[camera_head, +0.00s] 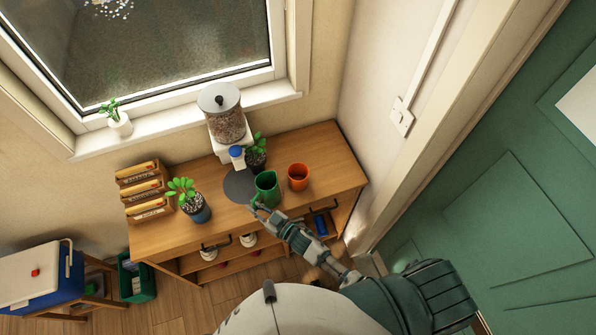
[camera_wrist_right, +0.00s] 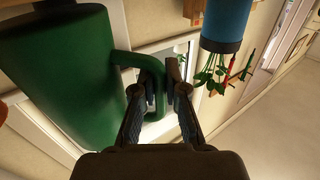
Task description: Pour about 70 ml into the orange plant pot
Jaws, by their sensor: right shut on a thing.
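The orange plant pot (camera_head: 298,178) stands upright on the right part of the wooden cabinet top, its open mouth upward. Its inside looks orange. A green mug (camera_head: 267,190) is just left of it, roughly upright, and it fills the left of the right wrist view (camera_wrist_right: 60,75). My right gripper (camera_head: 260,206) is shut on the mug's handle (camera_wrist_right: 155,85), with the fingers (camera_wrist_right: 160,90) on both sides of it in the wrist view. I cannot tell whether the mug touches the top, or what is inside it. My left gripper is not in view.
A dispenser (camera_head: 226,125) of brown granules with a blue knob (camera_head: 236,152) stands behind a grey round mat (camera_head: 238,188). A dark-potted plant (camera_head: 257,158) is behind the mug. The top right of the orange pot is clear.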

